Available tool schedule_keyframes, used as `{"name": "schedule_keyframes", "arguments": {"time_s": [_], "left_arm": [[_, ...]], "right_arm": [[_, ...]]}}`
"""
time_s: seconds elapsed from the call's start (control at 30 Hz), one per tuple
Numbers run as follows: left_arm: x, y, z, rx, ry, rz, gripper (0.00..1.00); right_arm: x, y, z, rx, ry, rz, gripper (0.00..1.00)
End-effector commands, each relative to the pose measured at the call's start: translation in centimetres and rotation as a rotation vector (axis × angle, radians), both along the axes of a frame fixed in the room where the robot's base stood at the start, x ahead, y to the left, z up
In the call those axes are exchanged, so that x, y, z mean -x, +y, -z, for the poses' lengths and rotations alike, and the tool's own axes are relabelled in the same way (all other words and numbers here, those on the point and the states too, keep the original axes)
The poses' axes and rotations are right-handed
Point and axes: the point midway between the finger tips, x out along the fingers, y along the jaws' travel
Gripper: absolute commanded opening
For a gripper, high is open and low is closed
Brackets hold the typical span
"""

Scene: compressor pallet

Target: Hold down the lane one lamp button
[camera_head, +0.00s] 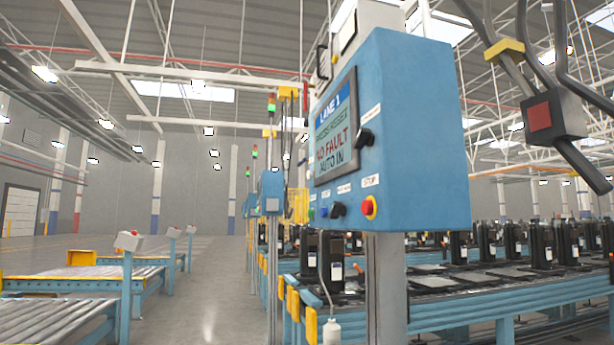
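The blue lane one control box (425,130) stands on a grey post in the middle. Its slanted screen (335,128) reads LANE 1, NO FAULT and AUTO IN. Below the screen is a row of controls: a small blue button (323,212), a black knob (337,210) and a red button on a yellow ring (369,207). A black switch (365,137) sits right of the screen. The small labels are too blurred to say which control is the lamp button. Neither of my grippers is in view, and nothing touches the panel.
Roller conveyors (50,310) lie at the left. A conveyor with several black compressors (545,245) runs behind the box at the right. A white pendant (331,330) hangs below the box. Dark lifting gear (553,116) hangs at upper right. The floor aisle (215,285) is clear.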

Motion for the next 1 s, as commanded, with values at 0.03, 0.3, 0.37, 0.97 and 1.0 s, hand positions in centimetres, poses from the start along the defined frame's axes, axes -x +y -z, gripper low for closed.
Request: {"name": "schedule_keyframes", "arguments": {"time_s": [0.03, 0.3, 0.37, 0.97, 1.0], "left_arm": [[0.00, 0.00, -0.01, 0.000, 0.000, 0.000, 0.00], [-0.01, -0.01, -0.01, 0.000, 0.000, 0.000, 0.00], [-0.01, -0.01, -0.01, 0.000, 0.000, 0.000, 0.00], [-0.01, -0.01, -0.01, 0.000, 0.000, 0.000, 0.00], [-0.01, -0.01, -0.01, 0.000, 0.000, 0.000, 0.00]], "right_arm": [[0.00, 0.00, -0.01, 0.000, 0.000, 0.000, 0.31], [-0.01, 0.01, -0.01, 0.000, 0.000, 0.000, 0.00], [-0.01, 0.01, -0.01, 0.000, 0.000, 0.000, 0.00], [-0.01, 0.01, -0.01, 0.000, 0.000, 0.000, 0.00], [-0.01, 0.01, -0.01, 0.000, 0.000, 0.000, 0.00]]}}
